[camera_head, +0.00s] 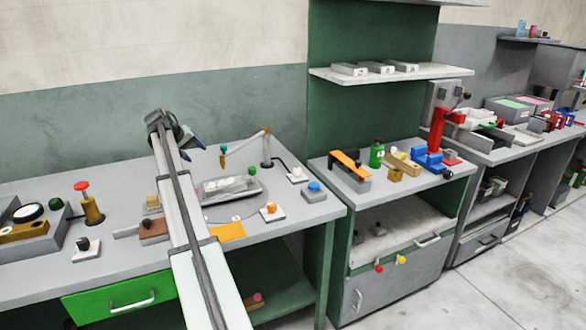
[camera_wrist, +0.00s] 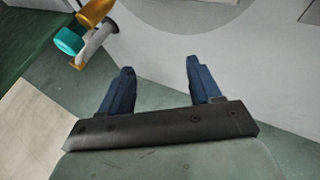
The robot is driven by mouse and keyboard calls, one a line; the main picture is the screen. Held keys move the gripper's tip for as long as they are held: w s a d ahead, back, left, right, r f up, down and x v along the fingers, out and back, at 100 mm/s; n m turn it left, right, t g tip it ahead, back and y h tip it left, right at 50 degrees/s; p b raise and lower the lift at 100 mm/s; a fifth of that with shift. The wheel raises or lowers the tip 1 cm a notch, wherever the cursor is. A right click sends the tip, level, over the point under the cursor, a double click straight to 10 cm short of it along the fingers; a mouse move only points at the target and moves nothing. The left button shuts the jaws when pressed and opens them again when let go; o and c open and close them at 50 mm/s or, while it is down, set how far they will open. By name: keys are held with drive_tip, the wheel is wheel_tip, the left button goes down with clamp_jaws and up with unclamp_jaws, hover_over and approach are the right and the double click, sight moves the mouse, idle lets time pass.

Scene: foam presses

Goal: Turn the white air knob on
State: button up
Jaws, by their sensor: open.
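A small white block with a pale knob (camera_head: 297,174) sits at the right rear of the left bench, beside a black hose; it may be the white air knob, but it is too small to tell its setting. My gripper (camera_head: 190,146) is above the rear of the left bench, left of this block and apart from it. In the wrist view my gripper (camera_wrist: 160,72) has its two blue fingers spread with nothing between them. The white block is not clearly seen in the wrist view.
A jointed arm with a teal tip (camera_head: 223,149) stands near my gripper; its teal end (camera_wrist: 70,41) shows at upper left in the wrist view.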

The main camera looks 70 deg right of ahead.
drive_tip(key=s+d+r+m+g, duration=0.3)
drive_tip(key=s+d+r, duration=0.2)
drive_tip(key=s+d, duration=0.5)
drive_tip(key=m+t+y, duration=0.4)
drive_tip(key=m+y, duration=0.4)
drive_tip(key=m, duration=1)
approach(298, 168)
drive_tip(key=f, duration=0.9)
drive_tip(key=shift+w+a+f, duration=0.1)
drive_tip(key=shift+w+a, duration=0.05)
drive_tip(key=shift+w, duration=0.05)
drive_tip(key=shift+c, duration=0.2)
drive_tip(key=c, duration=1)
